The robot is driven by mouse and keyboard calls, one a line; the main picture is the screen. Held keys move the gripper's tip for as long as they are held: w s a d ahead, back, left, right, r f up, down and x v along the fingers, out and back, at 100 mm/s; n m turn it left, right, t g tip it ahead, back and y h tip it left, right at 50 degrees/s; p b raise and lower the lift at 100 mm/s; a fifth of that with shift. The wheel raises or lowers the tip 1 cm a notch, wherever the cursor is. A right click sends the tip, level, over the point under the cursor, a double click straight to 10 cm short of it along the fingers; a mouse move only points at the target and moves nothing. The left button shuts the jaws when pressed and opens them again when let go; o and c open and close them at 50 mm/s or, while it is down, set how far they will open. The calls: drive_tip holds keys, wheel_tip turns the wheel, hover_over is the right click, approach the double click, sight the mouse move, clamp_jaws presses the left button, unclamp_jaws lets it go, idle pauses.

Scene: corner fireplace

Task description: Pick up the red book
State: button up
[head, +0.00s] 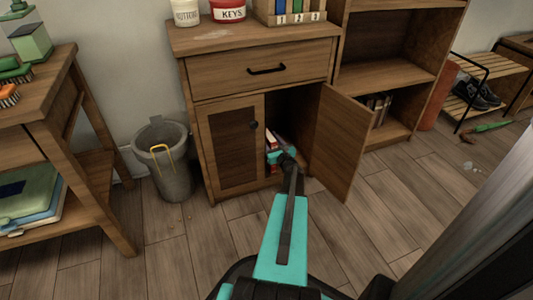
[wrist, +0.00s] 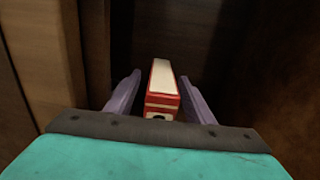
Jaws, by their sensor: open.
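The red book (wrist: 162,90) stands inside the open cabinet, with its pale page edges facing up in the wrist view. My gripper (wrist: 160,97) is open, with one purple finger on each side of the book. In the head view a small part of the red book (head: 271,142) shows in the cabinet opening, and my gripper there is mostly hidden behind my wrist.
The cabinet's right door (head: 338,142) stands open beside my arm, and its left door (head: 233,145) is shut. A grey bin (head: 170,180) stands left of the cabinet. Shelves (head: 385,77) stand to the right. The wooden floor in front is mostly clear.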

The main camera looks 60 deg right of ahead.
idle(0.5)
clamp_jaws()
drive_tip(key=shift+r, duration=0.2)
drive_tip(key=shift+r+p, duration=0.4)
drive_tip(key=shift+r, duration=0.15)
drive_tip(key=r, duration=0.1)
drive_tip(key=p, duration=0.1)
drive_tip(key=r, duration=0.1)
drive_tip(key=shift+s+a+r+p, duration=0.15)
drive_tip(key=shift+s+r+p, duration=0.1)
drive_tip(key=shift+r+p, duration=0.05)
drive_tip(key=p+v, duration=0.4)
drive_tip(key=v, duration=1.3)
drive_tip(key=shift+s+f, duration=0.2)
drive_tip(key=shift+f, duration=0.05)
drive_tip(key=shift+a+r, duration=0.1)
drive_tip(key=shift+r, duration=0.05)
